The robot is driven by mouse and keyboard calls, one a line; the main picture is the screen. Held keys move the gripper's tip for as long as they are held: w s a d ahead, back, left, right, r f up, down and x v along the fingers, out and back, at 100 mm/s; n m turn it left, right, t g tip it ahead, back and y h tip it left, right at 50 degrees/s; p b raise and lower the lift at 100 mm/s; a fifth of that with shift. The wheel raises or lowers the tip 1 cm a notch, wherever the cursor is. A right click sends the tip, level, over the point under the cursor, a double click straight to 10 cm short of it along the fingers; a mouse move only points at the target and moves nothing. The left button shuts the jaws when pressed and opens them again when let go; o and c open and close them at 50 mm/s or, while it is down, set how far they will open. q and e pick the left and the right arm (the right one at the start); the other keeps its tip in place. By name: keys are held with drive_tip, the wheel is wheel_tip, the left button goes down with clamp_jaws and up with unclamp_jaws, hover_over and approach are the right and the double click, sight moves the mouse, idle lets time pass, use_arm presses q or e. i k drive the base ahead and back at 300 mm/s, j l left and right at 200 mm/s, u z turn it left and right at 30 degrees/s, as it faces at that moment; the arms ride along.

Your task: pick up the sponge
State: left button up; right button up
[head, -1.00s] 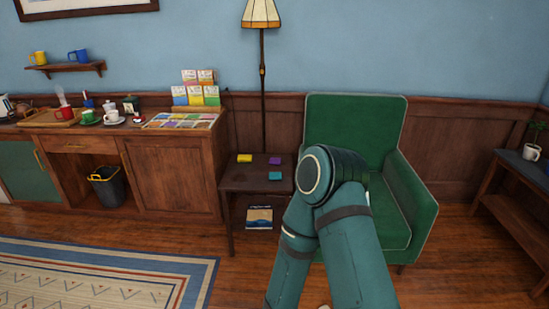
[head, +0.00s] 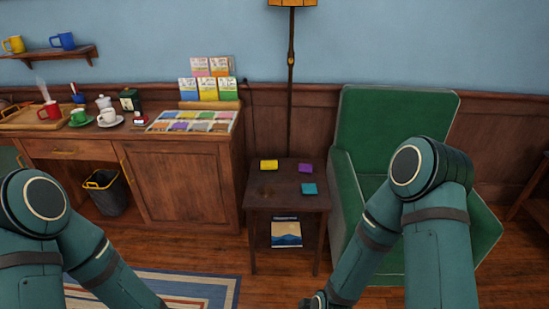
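Three small block-like items lie apart on the dark wooden side table (head: 262,200): a yellow one (head: 269,165) at the back left, a purple one (head: 305,168) at the back right and a teal one (head: 309,188) at the front right. I cannot tell for sure which is the sponge. My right arm comes in from the lower right; part of its gripper (head: 318,300) seems to show at the bottom edge, below and in front of the table. Its fingers are not clear. My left arm shows at the lower left, with its gripper out of frame.
A green armchair (head: 378,128) stands close to the table's right. A wooden cabinet (head: 182,183) with a tea box (head: 193,121) and cups is on the left. A lamp pole (head: 291,65) rises behind the table.

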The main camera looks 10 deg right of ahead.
sight(269, 166)
drive_tip(key=i+j, duration=0.45)
drive_tip(key=i, duration=0.25)
drive_tip(key=i+j+z, duration=0.1)
drive_tip(key=i+j, duration=0.35)
drive_tip(key=i, duration=0.2)
drive_tip(key=i+j, duration=0.5)
drive_tip(key=i, duration=0.2)
drive_tip(key=i+j, duration=0.1)
drive_tip(key=i, duration=0.55)
drive_tip(key=l+z, duration=0.05)
